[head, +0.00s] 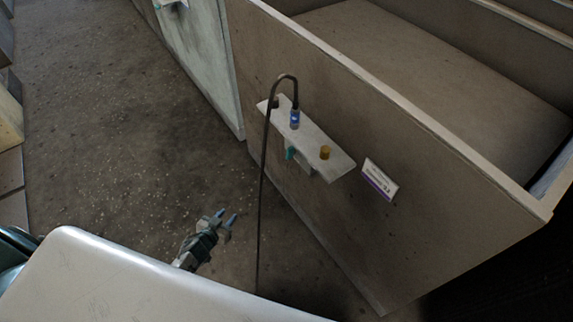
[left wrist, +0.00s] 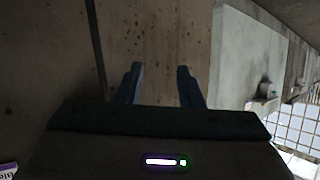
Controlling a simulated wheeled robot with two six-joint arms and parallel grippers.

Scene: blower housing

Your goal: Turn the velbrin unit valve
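My left gripper (head: 230,218) hangs over the floor near the white surface, apart from the wall shelf. In the left wrist view its two fingers (left wrist: 160,72) stand apart with nothing between them. A teal part (head: 290,153) shows under the shelf edge. A dark bent pipe (head: 265,150) rises from below and hooks over the shelf. I cannot tell which part is the valve. My right gripper is out of view.
A label with a purple band (head: 380,179) is on the brown housing wall (head: 420,200), right of the shelf; its text is too small to read. A pale panel (head: 200,50) adjoins it at the back. The speckled floor (head: 110,130) at left is clear.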

